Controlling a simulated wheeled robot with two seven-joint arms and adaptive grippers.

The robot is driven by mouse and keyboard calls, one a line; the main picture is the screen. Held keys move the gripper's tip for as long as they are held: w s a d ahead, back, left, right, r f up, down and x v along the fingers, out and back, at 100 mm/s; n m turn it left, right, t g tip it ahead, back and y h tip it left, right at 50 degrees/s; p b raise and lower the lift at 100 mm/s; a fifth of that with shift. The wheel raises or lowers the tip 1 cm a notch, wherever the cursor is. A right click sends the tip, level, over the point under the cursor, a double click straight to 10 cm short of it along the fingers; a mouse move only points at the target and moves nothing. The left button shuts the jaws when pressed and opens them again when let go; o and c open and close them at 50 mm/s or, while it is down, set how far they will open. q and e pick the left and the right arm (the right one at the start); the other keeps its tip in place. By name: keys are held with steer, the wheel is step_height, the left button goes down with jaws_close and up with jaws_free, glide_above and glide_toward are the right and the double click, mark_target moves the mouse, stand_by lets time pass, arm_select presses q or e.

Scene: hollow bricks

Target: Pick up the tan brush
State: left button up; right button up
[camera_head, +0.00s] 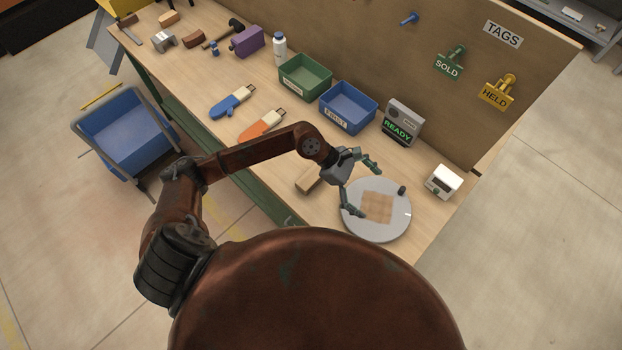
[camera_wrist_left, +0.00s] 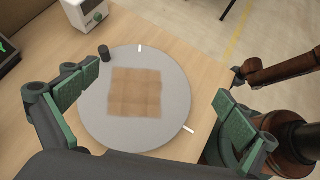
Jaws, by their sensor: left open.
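A small tan, rounded piece that looks like the tan brush (camera_head: 169,18) lies at the far left end of the workbench in the head view; its bristles are too small to make out. My left gripper (camera_head: 362,185) is far from it, at the near right part of the bench. It is open and empty above a round grey plate (camera_head: 350,226) with a tan square patch (camera_head: 377,207). In the left wrist view, the open fingers (camera_wrist_left: 142,108) stand either side of the plate (camera_wrist_left: 178,100).
Green (camera_head: 305,78) and blue (camera_head: 348,107) bins line the board. A tan block (camera_head: 308,179) lies beside the plate.

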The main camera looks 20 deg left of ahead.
arm_select(q)
steer(key=w+a+f+m+y, duration=0.1)
steer(key=a+f+m+y, duration=0.1)
steer(key=a+f+y, duration=0.3)
steer(key=m+y, duration=0.1)
steer(key=y, duration=0.4)
glide_above(311, 176)
steer(key=shift+s+d+f+g, duration=0.1)
steer(key=shift+d+f+g, duration=0.05)
steer(key=shift+f, duration=0.2)
steer(key=shift+s+d+f+g, duration=0.1)
steer(key=shift+f+g, duration=0.05)
steer(key=shift+f, duration=0.2)
steer(key=shift+a+f, duration=0.3)
steer(key=shift+f, duration=0.45)
step_height(311, 176, down, 5)
steer(key=shift+w+d+f+p, duration=0.1)
steer(key=shift+p, duration=0.95)
steer(key=shift+f, duration=0.45)
steer(key=shift+c, duration=0.7)
steer(key=c, duration=1.1)
